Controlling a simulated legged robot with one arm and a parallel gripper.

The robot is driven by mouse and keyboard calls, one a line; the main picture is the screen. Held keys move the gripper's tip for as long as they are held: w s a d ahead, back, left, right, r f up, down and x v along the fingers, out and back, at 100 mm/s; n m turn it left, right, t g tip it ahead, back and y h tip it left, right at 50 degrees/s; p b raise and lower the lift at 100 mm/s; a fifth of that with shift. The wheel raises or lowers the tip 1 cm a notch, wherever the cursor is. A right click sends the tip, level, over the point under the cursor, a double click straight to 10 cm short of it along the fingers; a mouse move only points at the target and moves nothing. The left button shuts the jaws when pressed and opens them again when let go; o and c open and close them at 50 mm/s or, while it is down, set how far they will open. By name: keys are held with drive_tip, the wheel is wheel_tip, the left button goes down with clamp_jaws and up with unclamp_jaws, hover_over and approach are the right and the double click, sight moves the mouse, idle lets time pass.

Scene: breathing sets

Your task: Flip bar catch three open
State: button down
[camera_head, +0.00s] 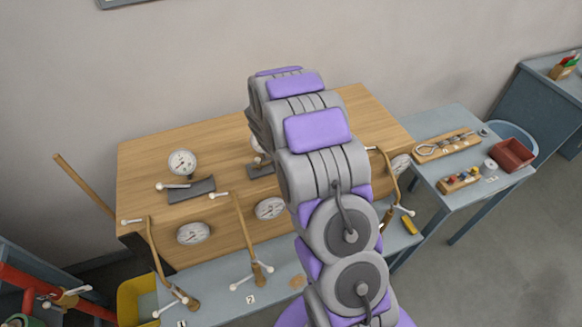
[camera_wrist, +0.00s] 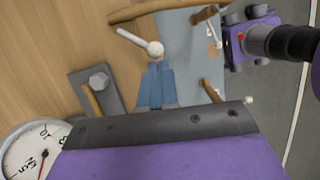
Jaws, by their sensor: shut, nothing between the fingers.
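Three curved brown hoses run down the front of the wooden unit, each with a small white lever near its top. In the head view the right-hand white lever (camera_head: 371,149) shows just right of my arm; I take it for bar catch three, though no number shows there. In the wrist view a white lever with a round end (camera_wrist: 155,48) lies just beyond my fingertips; contact cannot be told. My gripper (camera_wrist: 155,68) has its blue-grey fingers together and empty. In the head view my arm hides the gripper.
The wooden unit (camera_head: 140,165) carries several gauges, such as one at the top left (camera_head: 183,162). A grey block (camera_wrist: 97,90) sits left of my fingers. A side table (camera_head: 455,120) at right holds tools and a red bin (camera_head: 512,154). Grey floor is clear at lower right.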

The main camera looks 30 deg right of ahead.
drive_tip(key=shift+w, duration=0.25)
drive_tip(key=shift+w+d+p, duration=0.3)
drive_tip(key=shift+w+p, duration=0.25)
drive_tip(key=shift+w, duration=0.1)
drive_tip(key=a, duration=0.2)
drive_tip(key=w+a+r, duration=0.1)
drive_tip(key=a, duration=0.1)
drive_tip(key=shift+r+p, duration=0.1)
drive_tip(key=shift+p, duration=0.3)
drive_tip(key=v, duration=0.9)
drive_tip(key=shift+s+r, duration=0.15)
drive_tip(key=shift+s, duration=0.05)
